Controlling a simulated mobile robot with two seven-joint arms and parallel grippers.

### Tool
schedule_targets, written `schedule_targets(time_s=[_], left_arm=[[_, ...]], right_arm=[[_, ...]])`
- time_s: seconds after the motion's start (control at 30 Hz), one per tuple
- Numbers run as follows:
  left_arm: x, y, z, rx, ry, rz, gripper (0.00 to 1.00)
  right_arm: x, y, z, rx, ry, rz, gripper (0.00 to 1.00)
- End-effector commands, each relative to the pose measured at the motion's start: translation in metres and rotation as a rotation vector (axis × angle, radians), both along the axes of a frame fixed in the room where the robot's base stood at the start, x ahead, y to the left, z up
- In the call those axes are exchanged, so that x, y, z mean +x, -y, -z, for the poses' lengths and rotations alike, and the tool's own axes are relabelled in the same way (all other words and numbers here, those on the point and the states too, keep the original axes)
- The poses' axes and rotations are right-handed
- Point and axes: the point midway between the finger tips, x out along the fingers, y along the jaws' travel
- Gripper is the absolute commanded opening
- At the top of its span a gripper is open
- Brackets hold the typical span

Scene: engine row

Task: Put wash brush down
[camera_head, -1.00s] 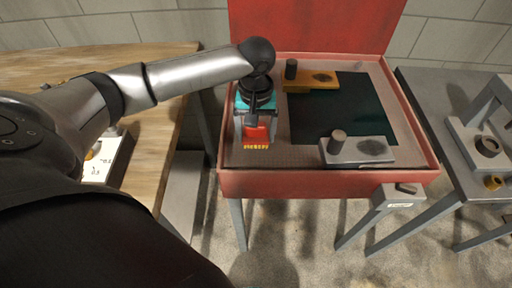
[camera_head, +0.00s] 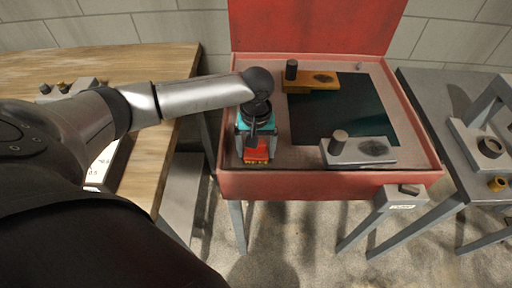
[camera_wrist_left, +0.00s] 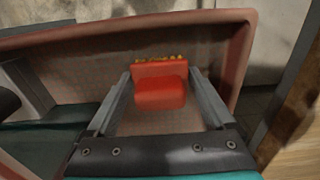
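The wash brush (camera_head: 257,152) is a red block with yellow bristles. My left gripper (camera_head: 257,148) points down over the left part of the red wash basin (camera_head: 310,184) and has its fingers on either side of the brush. In the left wrist view, the brush (camera_wrist_left: 160,85) sits between the two fingertips (camera_wrist_left: 160,78), bristles toward the basin floor. The brush is low inside the basin, near its front left corner. I cannot tell whether the bristles touch the floor. My right gripper is not in view.
A dark green mat (camera_head: 345,108) covers the basin's middle. An orange block with a knob (camera_head: 312,82) stands behind, and a grey block with a knob (camera_head: 360,152) in front. A wooden table (camera_head: 160,72) is at left, a grey bench (camera_head: 455,130) at right.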

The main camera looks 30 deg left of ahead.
Motion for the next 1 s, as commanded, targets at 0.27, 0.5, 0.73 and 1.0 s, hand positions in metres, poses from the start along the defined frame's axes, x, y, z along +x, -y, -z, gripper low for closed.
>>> schedule_targets(time_s=[0.27, 0.5, 0.73, 1.0], left_arm=[[0.0, 0.0, 0.0, 0.0, 0.0, 0.0, 1.0], [0.001, -0.001, -0.017, 0.002, 0.003, 0.0, 1.0], [0.001, 0.0, -0.067, -0.001, 0.004, 0.0, 1.0], [0.001, 0.0, -0.113, -0.001, 0.002, 0.0, 1.0]], right_arm=[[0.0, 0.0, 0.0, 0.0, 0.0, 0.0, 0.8], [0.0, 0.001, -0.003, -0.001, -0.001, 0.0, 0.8], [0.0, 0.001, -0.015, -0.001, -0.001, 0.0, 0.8], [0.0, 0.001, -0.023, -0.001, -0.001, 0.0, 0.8]])
